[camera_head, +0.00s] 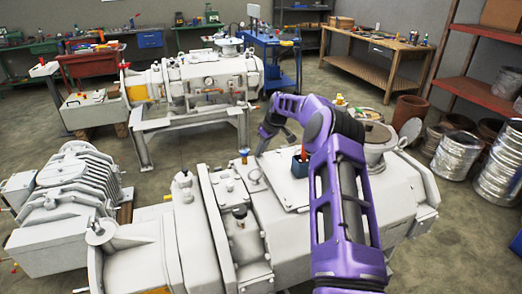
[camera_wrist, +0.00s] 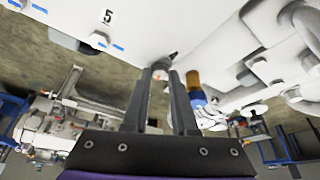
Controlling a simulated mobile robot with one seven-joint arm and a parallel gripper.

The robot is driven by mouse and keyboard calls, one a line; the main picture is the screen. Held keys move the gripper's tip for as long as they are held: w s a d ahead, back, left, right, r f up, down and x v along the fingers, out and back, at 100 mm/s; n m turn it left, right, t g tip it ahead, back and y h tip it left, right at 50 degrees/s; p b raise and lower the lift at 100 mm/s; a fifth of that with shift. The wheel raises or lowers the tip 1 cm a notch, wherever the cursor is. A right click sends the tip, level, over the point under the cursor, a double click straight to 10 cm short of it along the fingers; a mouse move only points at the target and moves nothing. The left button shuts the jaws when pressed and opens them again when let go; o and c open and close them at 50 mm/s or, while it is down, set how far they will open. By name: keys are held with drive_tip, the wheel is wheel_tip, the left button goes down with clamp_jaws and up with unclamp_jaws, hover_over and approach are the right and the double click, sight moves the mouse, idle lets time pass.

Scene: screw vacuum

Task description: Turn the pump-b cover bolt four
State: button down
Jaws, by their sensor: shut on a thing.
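A large white pump (camera_head: 285,185) fills the front of the head view; no label there tells whether it is pump b. My gripper (camera_wrist: 162,75) has two dark fingers closed around a small grey bolt-like piece (camera_wrist: 160,66) against a white pump surface (camera_wrist: 200,20) in the wrist view. I cannot read a number for the held piece.
A brass and blue fitting (camera_wrist: 195,88) stands close to the right of my fingers. Another white pump (camera_head: 195,80) stands behind, with a workbench (camera_head: 378,55) and red shelf (camera_head: 480,95) further back.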

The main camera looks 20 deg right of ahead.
drive_tip(key=shift+f, duration=0.1)
drive_tip(key=c, duration=0.7)
unclamp_jaws()
drive_tip(key=v, duration=1.7)
drive_tip(key=shift+r, duration=0.25)
